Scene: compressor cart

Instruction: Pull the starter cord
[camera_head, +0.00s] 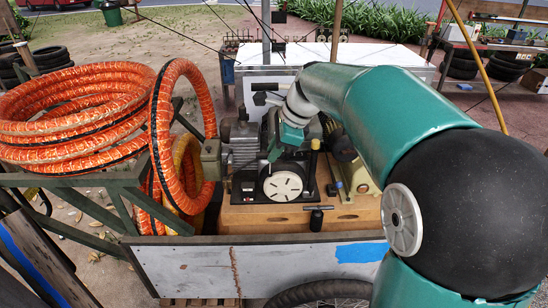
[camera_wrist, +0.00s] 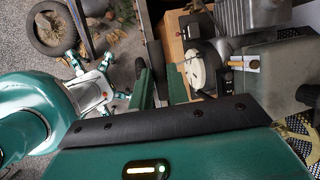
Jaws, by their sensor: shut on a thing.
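The engine with its round cream starter cover (camera_head: 283,184) sits on the wooden deck of the cart. The cover also shows in the wrist view (camera_wrist: 200,68). My gripper (camera_head: 274,152) reaches down from the upper right, just above and behind the cover. It is shut on the starter cord's handle, which its own fingers and palm mostly hide.
Orange hose coils (camera_head: 75,105) stand at the left, one upright close to the engine. A black T-shaped piece (camera_head: 317,210) is at the deck's front. The cart's metal side panel (camera_head: 200,268) is nearest. A white-topped table (camera_head: 350,55) stands behind.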

